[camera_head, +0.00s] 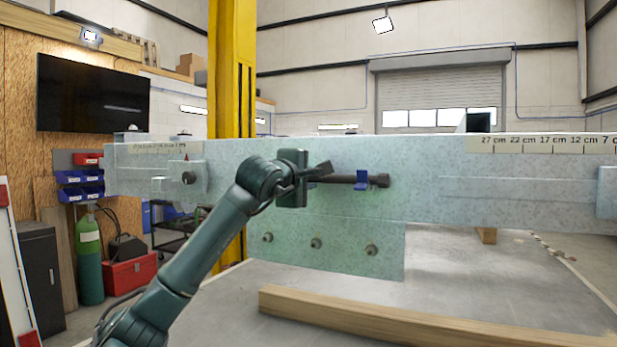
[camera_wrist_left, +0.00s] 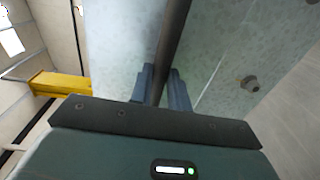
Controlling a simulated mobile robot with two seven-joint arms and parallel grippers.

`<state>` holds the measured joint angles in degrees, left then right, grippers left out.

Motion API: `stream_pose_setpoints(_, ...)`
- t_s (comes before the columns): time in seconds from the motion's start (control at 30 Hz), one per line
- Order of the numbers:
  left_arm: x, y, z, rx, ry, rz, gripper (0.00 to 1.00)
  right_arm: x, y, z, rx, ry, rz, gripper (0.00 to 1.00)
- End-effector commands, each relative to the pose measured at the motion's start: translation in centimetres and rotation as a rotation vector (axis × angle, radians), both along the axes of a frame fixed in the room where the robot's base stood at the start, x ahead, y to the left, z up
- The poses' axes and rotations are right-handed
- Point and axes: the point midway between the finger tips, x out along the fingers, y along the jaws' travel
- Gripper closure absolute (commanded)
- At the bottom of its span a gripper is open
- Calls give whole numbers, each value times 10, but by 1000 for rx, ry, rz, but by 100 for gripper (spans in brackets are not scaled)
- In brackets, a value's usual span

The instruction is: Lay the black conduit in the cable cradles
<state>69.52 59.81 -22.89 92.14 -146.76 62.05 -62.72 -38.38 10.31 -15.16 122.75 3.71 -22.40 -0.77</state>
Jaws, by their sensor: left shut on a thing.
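The black conduit (camera_head: 342,179) is a short dark bar held level against the face of the galvanized trailer beam (camera_head: 430,160). Its thicker right end (camera_head: 380,180) shows past a blue cable cradle (camera_head: 361,186). The conduit overlaps this cradle in the head view; I cannot tell whether it is seated. My left gripper (camera_head: 321,170) is shut on the conduit, to the left of the cradle. In the left wrist view the conduit (camera_wrist_left: 174,35) runs between the two fingers (camera_wrist_left: 163,90). The gripper hides the conduit's left part and any cradle behind it. My right gripper is out of view.
A lower plate (camera_head: 330,246) with several bolts hangs below the beam. A wooden beam (camera_head: 400,325) lies on the floor in front. A yellow post (camera_head: 231,70) stands behind. The beam face right of the cradle is mostly clear.

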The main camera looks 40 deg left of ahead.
Motion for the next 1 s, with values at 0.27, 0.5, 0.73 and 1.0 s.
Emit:
stream_pose_setpoints(0.27, 0, 0, -4, 1, -1, 0, 100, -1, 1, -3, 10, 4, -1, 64)
stream_pose_setpoints(0.5, 0, 0, -4, 1, -1, 0, 75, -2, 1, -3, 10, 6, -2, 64)
stream_pose_setpoints(0.73, 0, 0, -4, 1, -1, 0, 57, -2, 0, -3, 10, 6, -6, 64)
stream_pose_setpoints(1.0, -2, -1, -4, 2, 1, 0, 57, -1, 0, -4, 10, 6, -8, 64)
